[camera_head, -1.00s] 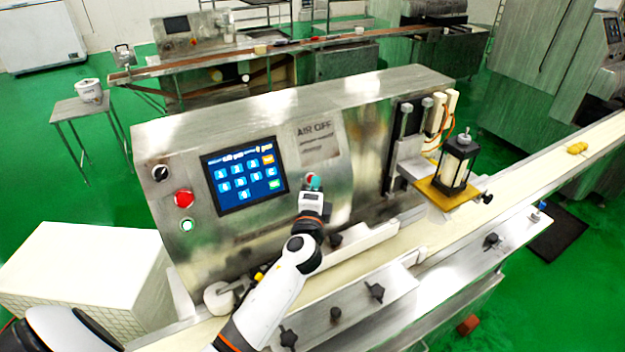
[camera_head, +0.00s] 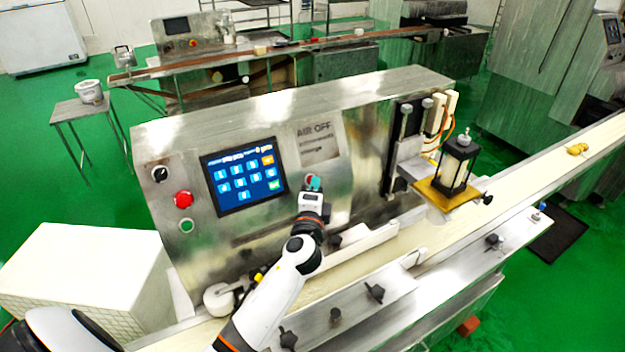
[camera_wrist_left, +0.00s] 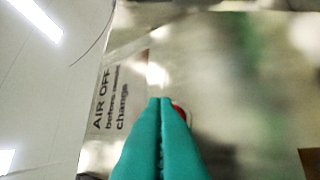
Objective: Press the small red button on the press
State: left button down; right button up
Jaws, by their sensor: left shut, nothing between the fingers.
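The press is a steel machine (camera_head: 240,130) with a sloped front panel. The small red button (camera_head: 309,178) shows as a bit of red beside the teal fingertips of my left gripper (camera_head: 315,184). In the left wrist view the red button (camera_wrist_left: 180,111) peeks out at the right of my shut left fingertips (camera_wrist_left: 166,100), which cover most of it. The fingers are together and empty, pointing at the panel. I cannot tell whether they touch the button. My right gripper is not in view.
A touchscreen (camera_head: 243,176), a larger red knob (camera_head: 183,199), a black switch (camera_head: 160,174) and a green button (camera_head: 187,226) sit left on the panel. An "AIR OFF" label (camera_head: 319,143) is above the fingers. A conveyor (camera_head: 520,190) runs along the front.

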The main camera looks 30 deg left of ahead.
pick_arm(q)
jog(key=shift+s+d+r, duration=0.2)
jog(key=shift+s+d, duration=0.1)
jog(key=shift+d, duration=0.1)
jog(key=shift+d, duration=0.1)
jog(key=d, duration=0.1)
jog(key=s+d+r+p, duration=0.1)
jog(key=s+d+r, duration=0.1)
jog(key=shift+s+d+r+p, duration=0.1)
jog(key=shift+d+r+p, duration=0.05)
jog(key=shift+d+p, duration=0.25)
dwell(0.8)
